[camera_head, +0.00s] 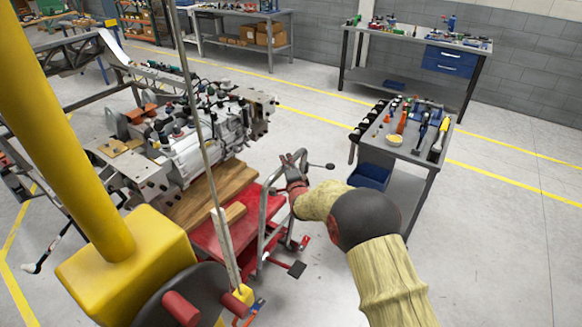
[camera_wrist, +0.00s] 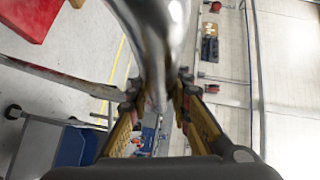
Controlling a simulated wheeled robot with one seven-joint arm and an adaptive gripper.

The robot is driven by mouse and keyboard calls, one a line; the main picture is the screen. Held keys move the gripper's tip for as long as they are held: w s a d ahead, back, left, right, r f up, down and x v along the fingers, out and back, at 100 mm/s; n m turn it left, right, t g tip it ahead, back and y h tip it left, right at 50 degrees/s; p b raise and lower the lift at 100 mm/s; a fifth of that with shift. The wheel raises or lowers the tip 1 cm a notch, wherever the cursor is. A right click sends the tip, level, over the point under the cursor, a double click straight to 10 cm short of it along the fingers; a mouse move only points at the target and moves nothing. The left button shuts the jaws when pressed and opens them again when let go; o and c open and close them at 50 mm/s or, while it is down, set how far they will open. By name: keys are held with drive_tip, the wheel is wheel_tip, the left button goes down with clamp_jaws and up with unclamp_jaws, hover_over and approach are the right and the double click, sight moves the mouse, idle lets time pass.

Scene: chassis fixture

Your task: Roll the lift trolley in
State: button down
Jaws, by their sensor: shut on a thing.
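The lift trolley (camera_head: 215,238) has a red platform and a grey tubular push handle (camera_head: 266,215). It stands partly under the engine and chassis assembly (camera_head: 200,140), with wooden boards (camera_head: 213,195) on its deck. My gripper (camera_head: 297,185) is at the upper part of the handle and shut on it. In the wrist view, the shiny handle tube (camera_wrist: 150,40) runs down between the two fingers of my gripper (camera_wrist: 157,105). A corner of the red platform also shows there (camera_wrist: 28,18). The trolley's far end is hidden under the engine.
A tool cart (camera_head: 405,150) stands right of the handle. Workbenches (camera_head: 415,55) line the back.

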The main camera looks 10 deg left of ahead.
drive_tip(key=c, duration=2)
unclamp_jaws()
drive_tip(key=shift+s+d, duration=0.2)
drive_tip(key=shift+d, duration=0.05)
drive_tip(key=shift+o, duration=0.5)
drive_tip(key=shift+s+d+r, duration=0.1)
drive_tip(key=shift+s+d, duration=0.05)
drive_tip(key=shift+o, duration=1.4)
drive_tip(key=v, duration=1.1)
drive_tip(key=shift+s+d, duration=0.15)
drive_tip(key=shift+s, duration=0.2)
